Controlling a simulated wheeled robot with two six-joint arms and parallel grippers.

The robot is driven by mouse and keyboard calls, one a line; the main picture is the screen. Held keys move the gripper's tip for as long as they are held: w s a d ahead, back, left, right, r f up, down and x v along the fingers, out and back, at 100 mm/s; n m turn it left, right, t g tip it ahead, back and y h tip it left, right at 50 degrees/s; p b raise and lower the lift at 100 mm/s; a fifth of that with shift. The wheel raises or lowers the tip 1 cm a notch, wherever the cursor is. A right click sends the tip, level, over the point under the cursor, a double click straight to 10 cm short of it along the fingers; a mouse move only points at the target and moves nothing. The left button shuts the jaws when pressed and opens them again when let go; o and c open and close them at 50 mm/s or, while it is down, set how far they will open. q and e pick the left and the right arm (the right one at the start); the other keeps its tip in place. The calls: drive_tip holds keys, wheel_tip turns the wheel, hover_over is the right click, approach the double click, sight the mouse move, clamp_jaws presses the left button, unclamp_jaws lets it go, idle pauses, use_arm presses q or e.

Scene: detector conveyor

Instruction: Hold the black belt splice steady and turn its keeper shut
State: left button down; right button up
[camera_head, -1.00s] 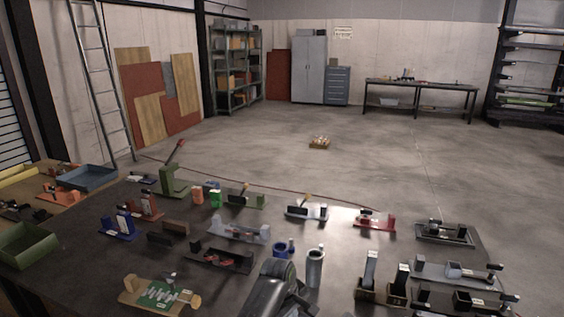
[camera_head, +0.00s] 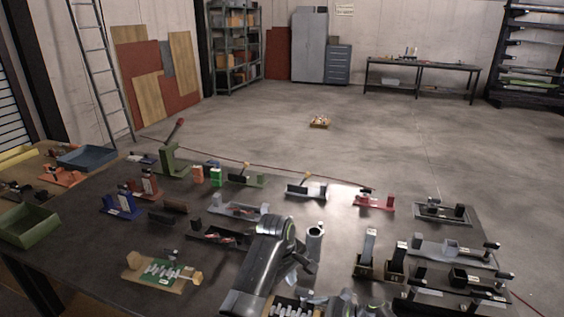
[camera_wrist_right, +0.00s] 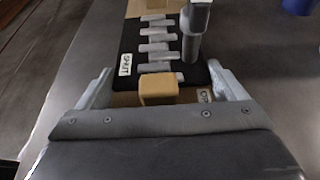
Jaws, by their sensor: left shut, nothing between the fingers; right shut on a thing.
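The black belt splice (camera_wrist_right: 128,45) has a row of pale metal lacing strips and a "SHUT" label in the right wrist view. Its wooden end block (camera_wrist_right: 157,90) faces the camera. In the head view its laced part (camera_head: 288,309) shows at the bottom edge, partly hidden. My right gripper (camera_wrist_right: 163,88) is shut on the splice's near end, one finger on each side. A grey upright piece (camera_wrist_right: 193,35) stands at the belt's right side; I cannot tell whether it is the keeper or a left fingertip. My left gripper (camera_head: 302,264) is shut and empty, above and near the splice.
A grey cylinder (camera_head: 314,243) stands close behind my left gripper. A green laced splice (camera_head: 160,271) lies to the left. Two upright dark holders (camera_head: 369,256) stand to the right. Several other fixtures crowd the dark table (camera_head: 90,260), with bare surface at front left.

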drive_tip(key=o, duration=1.1)
drive_tip(key=shift+c, duration=0.2)
drive_tip(key=shift+d, duration=0.1)
